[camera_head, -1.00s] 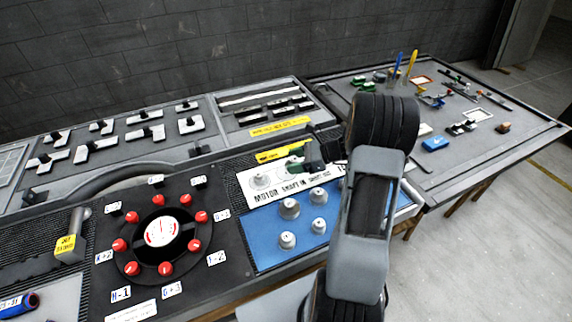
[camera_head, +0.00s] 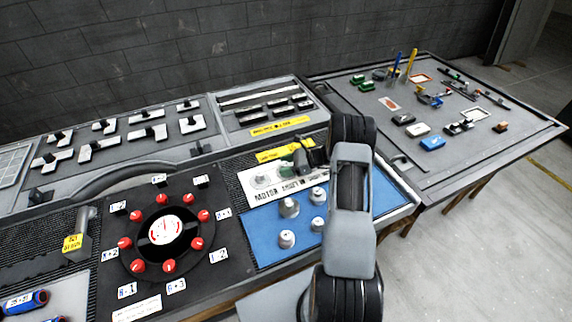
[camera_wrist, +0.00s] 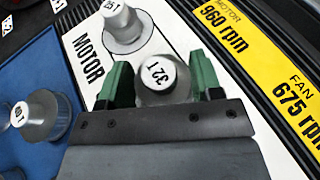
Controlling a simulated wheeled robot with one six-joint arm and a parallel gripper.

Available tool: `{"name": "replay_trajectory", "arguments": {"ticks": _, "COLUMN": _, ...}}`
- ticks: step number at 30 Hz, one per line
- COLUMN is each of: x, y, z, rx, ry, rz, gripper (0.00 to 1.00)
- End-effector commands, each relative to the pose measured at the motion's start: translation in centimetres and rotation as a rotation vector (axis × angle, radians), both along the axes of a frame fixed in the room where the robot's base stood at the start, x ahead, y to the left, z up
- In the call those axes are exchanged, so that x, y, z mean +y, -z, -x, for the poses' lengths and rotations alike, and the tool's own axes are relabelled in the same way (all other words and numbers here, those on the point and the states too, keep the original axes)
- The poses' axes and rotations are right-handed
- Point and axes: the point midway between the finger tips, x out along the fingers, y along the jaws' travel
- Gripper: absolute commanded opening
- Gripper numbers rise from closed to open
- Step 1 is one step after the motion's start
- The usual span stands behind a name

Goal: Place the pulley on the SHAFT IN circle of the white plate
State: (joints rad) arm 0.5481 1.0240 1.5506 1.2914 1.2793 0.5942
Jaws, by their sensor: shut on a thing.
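In the head view my gripper (camera_head: 303,160) is over the middle of the white plate (camera_head: 262,196), near the SHAFT IN lettering. The SHAFT IN circle is hidden under the held pulley and gripper. I cannot tell whether the pulley touches the plate. My arm covers the plate's right end.
Several grey pulleys stand on the blue mat (camera_head: 262,245) in front of the plate; one (camera_wrist: 42,115) is close to my gripper's left. A yellow rpm label (camera_wrist: 240,50) lies behind the plate. A dial with red knobs (camera_head: 165,230) is to the left.

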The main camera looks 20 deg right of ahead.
Motion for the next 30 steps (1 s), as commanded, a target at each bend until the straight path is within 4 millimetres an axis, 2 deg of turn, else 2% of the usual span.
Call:
{"name": "replay_trajectory", "arguments": {"ticks": 12, "x": -0.01, "y": 0.52, "z": 0.0, "rx": -0.002, "ry": 0.001, "rz": 0.0, "gripper": 0.32}}
{"name": "replay_trajectory", "arguments": {"ticks": 13, "x": -0.01, "y": 0.52, "z": 0.0, "rx": -0.001, "ry": 0.0, "rz": 0.0, "gripper": 0.6}}
{"name": "replay_trajectory", "arguments": {"ticks": 18, "x": -0.01, "y": 0.39, "z": 0.0, "rx": -0.001, "ry": 0.0, "rz": 0.0, "gripper": 0.77}}
{"name": "replay_trajectory", "arguments": {"ticks": 21, "x": -0.01, "y": 0.39, "z": 0.0, "rx": -0.001, "ry": 0.0, "rz": 0.0, "gripper": 0.85}}
{"name": "replay_trajectory", "arguments": {"ticks": 30, "x": 0.0, "y": -0.08, "z": 0.0, "rx": -0.001, "ry": 0.0, "rz": 0.0, "gripper": 0.85}}
